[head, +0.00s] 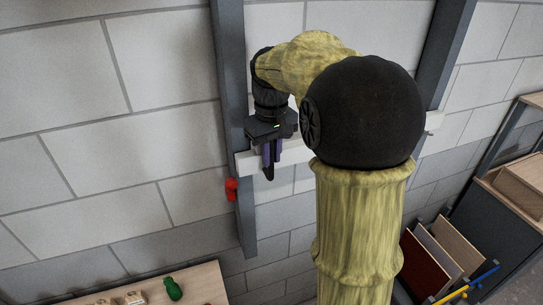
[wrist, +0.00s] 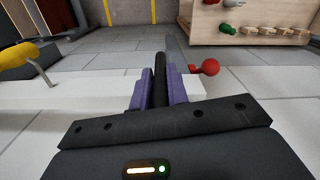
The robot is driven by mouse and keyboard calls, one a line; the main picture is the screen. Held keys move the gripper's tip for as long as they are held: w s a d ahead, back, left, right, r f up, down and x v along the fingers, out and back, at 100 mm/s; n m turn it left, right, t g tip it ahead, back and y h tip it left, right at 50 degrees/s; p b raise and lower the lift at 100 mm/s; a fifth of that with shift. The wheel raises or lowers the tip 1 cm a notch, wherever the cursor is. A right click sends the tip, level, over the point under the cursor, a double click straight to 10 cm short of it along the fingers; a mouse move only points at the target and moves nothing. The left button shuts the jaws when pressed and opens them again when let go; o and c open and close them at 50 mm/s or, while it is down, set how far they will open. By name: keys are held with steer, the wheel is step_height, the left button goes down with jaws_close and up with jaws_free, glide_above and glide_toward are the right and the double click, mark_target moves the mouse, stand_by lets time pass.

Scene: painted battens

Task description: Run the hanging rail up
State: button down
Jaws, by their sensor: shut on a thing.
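The hanging rail is a white bar (head: 293,155) lying across two grey upright posts, partly hidden behind my arm. It also crosses the wrist view as a pale band (wrist: 75,94). My gripper (head: 270,156) points down at the rail's left part, close to the left post (head: 229,90). In the wrist view, its purple fingers (wrist: 158,92) are shut on an upright black handle (wrist: 160,68) at the rail. The handle's lower end (head: 269,175) shows below the fingers. How the handle joins the rail is hidden.
A red knob (head: 231,190) sits beside the left post, just below the rail's end. The right post (head: 446,50) stands beyond my arm. A wooden table (head: 205,284) with small items is at lower left. Upright boards (head: 425,262) and a shelf (head: 520,190) stand at right.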

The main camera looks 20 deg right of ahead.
steer(key=c, duration=1.4)
jaws_free()
steer(key=shift+a, duration=0.1)
step_height(320, 180, up, 12)
steer(key=s, duration=1.5)
